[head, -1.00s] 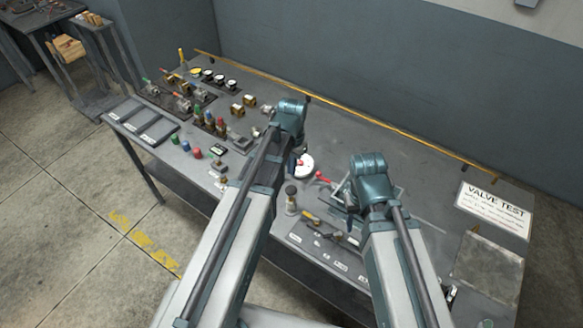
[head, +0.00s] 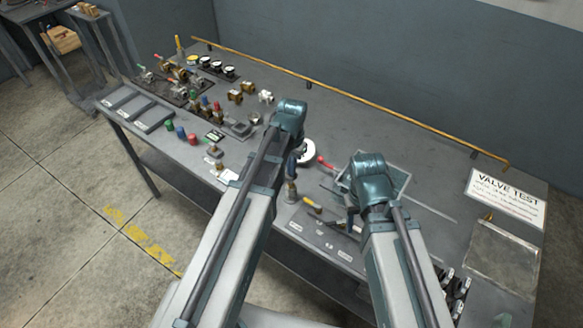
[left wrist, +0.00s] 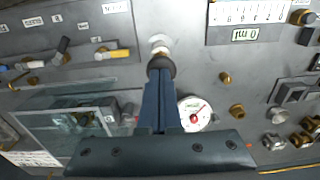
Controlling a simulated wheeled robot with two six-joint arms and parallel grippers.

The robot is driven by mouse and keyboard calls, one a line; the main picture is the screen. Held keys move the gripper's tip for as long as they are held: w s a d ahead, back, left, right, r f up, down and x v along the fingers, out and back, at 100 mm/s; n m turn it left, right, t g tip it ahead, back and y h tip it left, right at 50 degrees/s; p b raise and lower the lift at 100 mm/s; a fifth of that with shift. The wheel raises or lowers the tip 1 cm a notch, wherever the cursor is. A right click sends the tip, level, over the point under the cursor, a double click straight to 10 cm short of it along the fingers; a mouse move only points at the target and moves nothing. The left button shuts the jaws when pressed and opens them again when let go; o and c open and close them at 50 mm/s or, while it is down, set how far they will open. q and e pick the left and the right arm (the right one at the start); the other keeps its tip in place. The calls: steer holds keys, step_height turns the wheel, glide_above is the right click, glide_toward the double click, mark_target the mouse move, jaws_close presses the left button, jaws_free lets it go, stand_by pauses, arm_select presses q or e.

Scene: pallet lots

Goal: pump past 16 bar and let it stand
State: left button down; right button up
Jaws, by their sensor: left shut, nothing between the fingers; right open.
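The pump (head: 291,192), a short post with a dark knob, stands near the bench's front edge; its dark knob (left wrist: 161,66) also shows in the left wrist view. My left gripper (head: 291,174) is shut and empty, pointing down at the knob; its fingers (left wrist: 160,84) meet the knob's edge in the left wrist view, and I cannot tell whether they touch. The round white gauge (head: 307,151) lies just behind; its red needle shows in the left wrist view (left wrist: 194,112), but the figures are too small to read. My right gripper (head: 351,218) is mostly hidden by its arm.
A red-handled lever (head: 325,162) is right of the gauge. A clear screen (head: 397,180) stands behind my right arm. Several valves (head: 205,106) and caps fill the left. A VALVE TEST sign (head: 505,197) lies right; the back middle is clear.

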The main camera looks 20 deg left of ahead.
arm_select(q)
steer(key=shift+f, duration=0.1)
step_height(320, 180, down, 3)
steer(key=b, duration=0.3)
steer(key=shift+f+b, duration=0.2)
steer(key=shift+b, duration=0.1)
steer(key=shift+s+f, duration=0.1)
steer(key=shift+s, duration=0.1)
steer(key=shift+r+p, duration=0.75)
steer(key=shift+r, duration=0.05)
step_height(320, 180, up, 13)
steer(key=p, duration=1.2)
steer(key=shift+p, duration=0.4)
